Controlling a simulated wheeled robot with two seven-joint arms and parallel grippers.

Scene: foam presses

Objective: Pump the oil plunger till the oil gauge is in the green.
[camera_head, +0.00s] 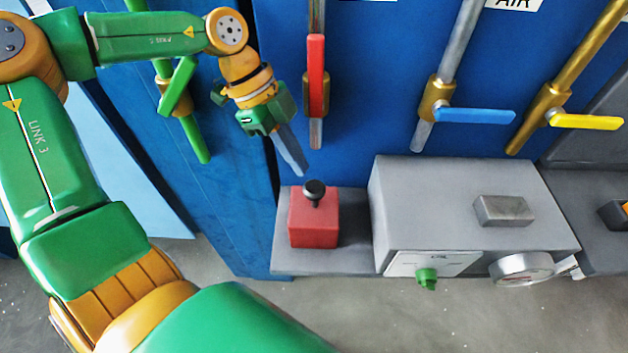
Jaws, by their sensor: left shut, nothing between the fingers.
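The plunger appears as a black round knob (314,190) on top of a red block (314,223), which stands on a grey ledge (345,262). My left gripper (299,170) comes in from the upper left. Its fingers are shut and empty, pointing down, and in the picture their tips are just above and left of the black knob. I cannot tell the exact gap, but they look apart from it. A round white-faced gauge (522,269) is on the front of the grey box at right. It is seen steeply from above, so its needle and coloured zones cannot be read. My right gripper is not in view.
The grey box (430,195) stands right of the red block, with a green knob (427,277) in front and a metal block (503,210) on top. Red (316,75), blue (475,116), yellow (588,121) and green (178,86) valve handles sit on pipes behind.

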